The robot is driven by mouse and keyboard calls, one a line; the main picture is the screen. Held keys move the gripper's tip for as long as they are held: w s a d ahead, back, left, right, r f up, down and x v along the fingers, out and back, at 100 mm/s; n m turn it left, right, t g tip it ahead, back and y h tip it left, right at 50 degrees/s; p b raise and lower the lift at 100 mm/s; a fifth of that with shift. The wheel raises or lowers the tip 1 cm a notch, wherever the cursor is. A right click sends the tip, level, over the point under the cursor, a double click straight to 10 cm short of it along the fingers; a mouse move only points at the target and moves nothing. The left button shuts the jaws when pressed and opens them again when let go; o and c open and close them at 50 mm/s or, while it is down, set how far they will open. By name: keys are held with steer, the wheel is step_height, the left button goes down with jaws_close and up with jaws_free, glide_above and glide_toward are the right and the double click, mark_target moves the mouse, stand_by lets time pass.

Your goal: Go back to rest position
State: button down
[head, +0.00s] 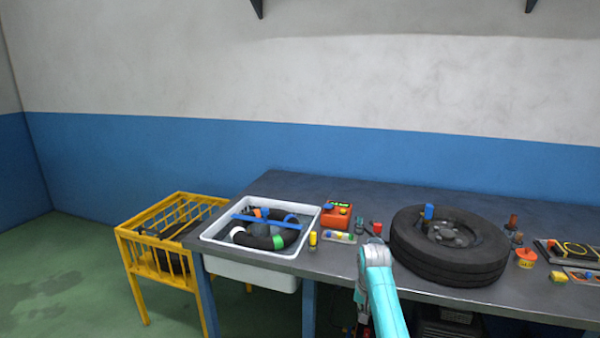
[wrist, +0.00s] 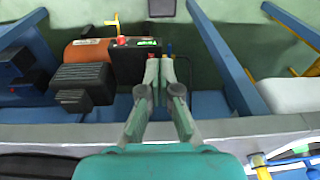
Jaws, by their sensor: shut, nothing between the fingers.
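My gripper (wrist: 160,66) shows in the wrist view, with its two grey-green fingers together and nothing between them. It points down past the front edge of the workbench (wrist: 225,130), toward the space beneath the top. In the head view my teal arm is at the front edge of the workbench (head: 345,265), left of the wheel; the fingers are hidden there.
The wheel (head: 450,245) lies flat on the bench. A white basin (head: 250,254) holds a dark tube. A yellow crate stand (head: 135,275) is at left. An orange box (head: 336,215) and small parts sit between. An orange-black machine (wrist: 85,75) is under the bench.

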steer(key=s+f+t, duration=0.2)
steer(key=s+f, duration=0.4)
steer(key=f, duration=0.4)
steer(key=s+f+t, duration=0.1)
steer(key=s+f, duration=0.5)
steer(key=f, duration=0.3)
steer(key=s+f+n+t, duration=0.1)
steer(key=s+f+t, duration=0.15)
steer(key=s, duration=0.65)
steer(key=s+f+t, duration=0.1)
steer(key=s+f, duration=0.3)
steer(key=s, duration=0.6)
steer(key=s+r+n+t, duration=0.15)
steer(key=s+r, duration=0.35)
steer(key=s, duration=0.5)
steer(key=s+r+t, duration=0.2)
steer(key=s+r, duration=0.2)
steer(key=s, duration=0.7)
steer(key=s+r+t, duration=0.1)
steer(key=s+r, duration=0.5)
steer(key=r, duration=0.5)
steer(key=s+r+t, duration=0.2)
steer(key=s+r, duration=0.4)
steer(key=r, duration=0.4)
steer(key=shift+s+r+n, duration=0.35)
steer(key=shift+a, duration=0.1)
